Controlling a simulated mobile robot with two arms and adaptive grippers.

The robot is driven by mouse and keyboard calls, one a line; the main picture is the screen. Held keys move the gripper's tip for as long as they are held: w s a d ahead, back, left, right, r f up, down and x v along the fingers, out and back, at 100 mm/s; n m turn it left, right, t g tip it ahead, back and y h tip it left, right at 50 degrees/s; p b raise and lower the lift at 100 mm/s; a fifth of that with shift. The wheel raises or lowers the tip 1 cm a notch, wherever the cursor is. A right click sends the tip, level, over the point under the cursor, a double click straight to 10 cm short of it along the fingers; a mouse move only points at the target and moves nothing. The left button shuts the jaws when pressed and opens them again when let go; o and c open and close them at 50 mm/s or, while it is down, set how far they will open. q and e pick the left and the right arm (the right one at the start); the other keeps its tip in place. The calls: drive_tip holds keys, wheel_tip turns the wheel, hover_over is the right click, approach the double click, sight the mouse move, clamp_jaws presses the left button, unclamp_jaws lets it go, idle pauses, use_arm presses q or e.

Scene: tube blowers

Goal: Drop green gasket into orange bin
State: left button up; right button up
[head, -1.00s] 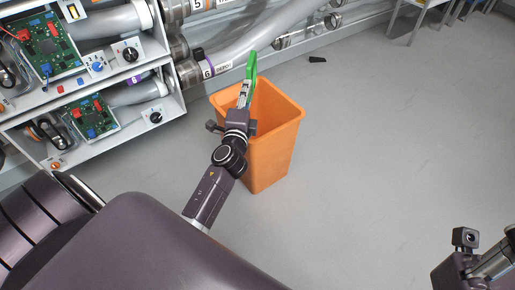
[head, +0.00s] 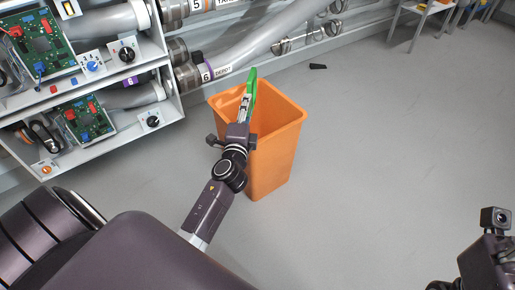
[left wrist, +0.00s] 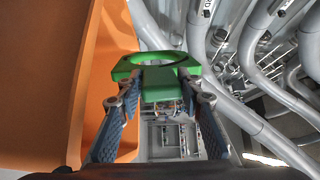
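The green gasket (head: 251,84) is a ring with a flat tab. My left gripper (head: 244,103) is shut on the tab, which sits between both fingers in the left wrist view (left wrist: 159,86). The orange bin (head: 275,155) stands upright on the floor. In the head view the gripper and gasket overlap the bin's opening, with the gasket across its far rim. In the left wrist view the bin wall (left wrist: 38,85) fills the left side, and the gasket ring appears just right of it. The fingers of my right gripper are out of view; only part of that wrist shows at lower right.
A shelf rack (head: 150,92) with circuit boards and knobs stands at left. Large grey pipes (head: 255,45) run behind the bin. A small black object (head: 318,66) lies on the floor. The floor right of the bin is clear.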

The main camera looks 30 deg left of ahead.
use_arm(q)
drive_tip(key=o, duration=0.4)
drive_tip(key=v, duration=1.2)
